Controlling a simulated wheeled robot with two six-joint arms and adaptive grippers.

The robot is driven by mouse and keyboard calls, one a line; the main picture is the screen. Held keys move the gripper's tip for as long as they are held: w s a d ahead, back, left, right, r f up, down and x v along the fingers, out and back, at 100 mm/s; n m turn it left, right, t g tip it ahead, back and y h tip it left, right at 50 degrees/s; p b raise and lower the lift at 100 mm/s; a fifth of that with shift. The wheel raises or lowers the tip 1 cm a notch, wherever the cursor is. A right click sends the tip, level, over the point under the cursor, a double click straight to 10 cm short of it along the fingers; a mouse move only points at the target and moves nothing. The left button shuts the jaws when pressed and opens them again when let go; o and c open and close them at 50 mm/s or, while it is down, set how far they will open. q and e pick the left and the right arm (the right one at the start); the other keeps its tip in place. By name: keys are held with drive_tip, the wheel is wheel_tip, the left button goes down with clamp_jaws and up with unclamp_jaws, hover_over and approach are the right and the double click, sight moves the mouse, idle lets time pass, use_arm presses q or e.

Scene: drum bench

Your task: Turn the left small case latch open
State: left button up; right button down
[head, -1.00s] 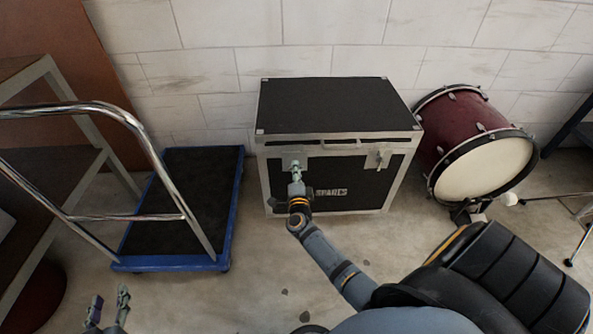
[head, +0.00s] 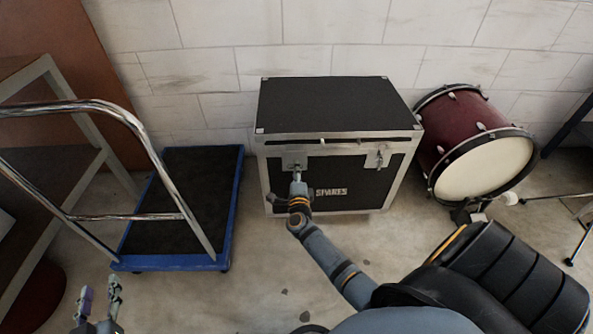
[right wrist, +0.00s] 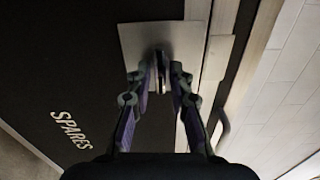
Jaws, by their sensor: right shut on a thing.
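The black case (head: 340,178) with metal edges and "SPARES" lettering stands on the floor against the wall. Its left latch (head: 293,160) sits on a metal plate near the top of the front face. My right gripper (head: 297,174) reaches up to this latch and covers part of it. In the right wrist view, my right gripper (right wrist: 161,72) is shut on the latch's narrow turning piece, in front of the pale plate (right wrist: 130,42). The lid is down. The right latch (head: 378,158) is free. My left gripper (head: 100,290) is open and empty at the lower left, far from the case.
A blue-edged trolley (head: 190,200) with a chrome handle (head: 130,116) stands left of the case. A red drum (head: 460,130) stands close on the right. Floor in front of the case is mostly clear.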

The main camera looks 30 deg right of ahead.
drive_tip(key=c, duration=1.4)
unclamp_jaws()
drive_tip(key=v, duration=1.2)
drive_tip(key=shift+s, duration=0.1)
